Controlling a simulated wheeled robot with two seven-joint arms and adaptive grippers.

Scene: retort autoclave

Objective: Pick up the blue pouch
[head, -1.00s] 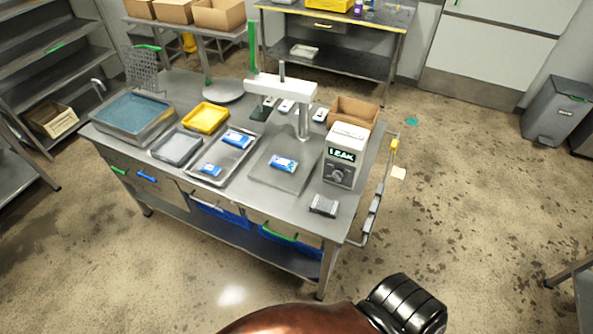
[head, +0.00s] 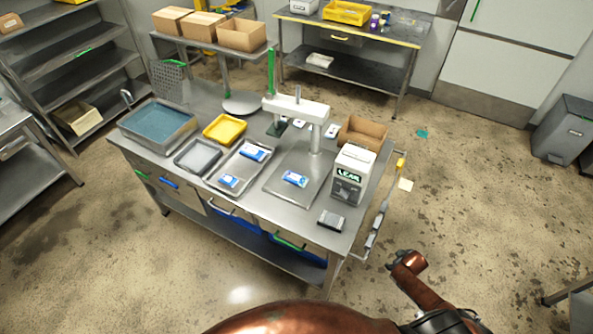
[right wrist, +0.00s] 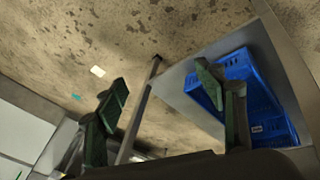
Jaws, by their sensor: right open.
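Several blue-and-white pouches lie on the steel table (head: 265,214). One pouch (head: 295,179) is on the flat plate under the white press-like arm. I cannot tell which one the task means. In the right wrist view my right gripper (right wrist: 161,75) is open, its dark green fingers wide apart with nothing between them. Floor and blue crates show beyond it, and no pouch is in that view. My left gripper is not in view.
A box marked LEAK (head: 352,176), a small dark block (head: 331,221) and a cardboard box (head: 362,133) stand at the table's right. A yellow tray (head: 225,128), a grey tray (head: 197,157) and a blue-filled basin (head: 158,122) are at left. Blue crates (right wrist: 238,88) sit below the tabletop.

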